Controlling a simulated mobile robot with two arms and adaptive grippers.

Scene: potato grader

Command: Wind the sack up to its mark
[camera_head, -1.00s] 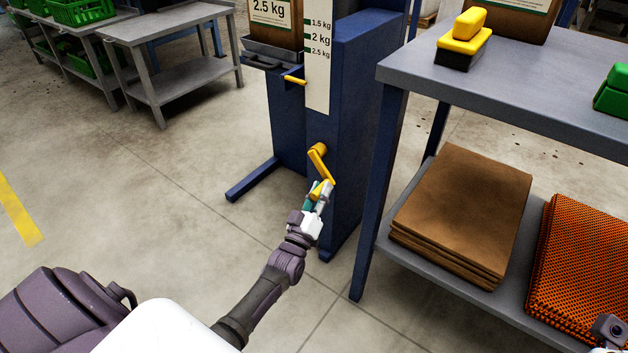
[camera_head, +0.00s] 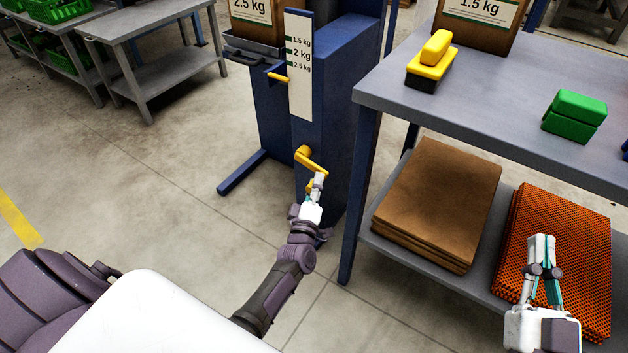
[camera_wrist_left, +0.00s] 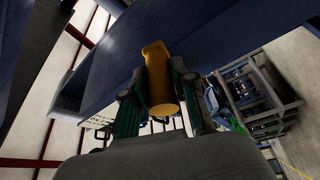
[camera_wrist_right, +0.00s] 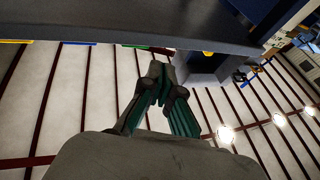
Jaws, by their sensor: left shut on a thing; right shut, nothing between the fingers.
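The brown sack (camera_head: 255,32) labelled 2.5 kg stands on the dark carrier (camera_head: 262,47) of the blue stand (camera_head: 340,90). A yellow pointer (camera_head: 278,77) sticks out from the carrier beside the white scale (camera_head: 300,100), which is marked 1.5, 2 and 2.5 kg. The pointer sits a little below the 2.5 kg mark. My left gripper (camera_head: 318,182) is shut on the grip of the yellow crank (camera_head: 311,161); the grip also shows in the left wrist view (camera_wrist_left: 160,80). The crank arm points right and slightly down. My right gripper (camera_head: 541,270) is shut and empty.
A grey table (camera_head: 480,120) at the right holds a yellow-black block (camera_head: 431,65), a green block (camera_head: 574,116) and a 1.5 kg sack (camera_head: 478,28). Its lower shelf holds brown sacks (camera_head: 436,195) and orange netting (camera_head: 565,235). Floor left of the stand is clear.

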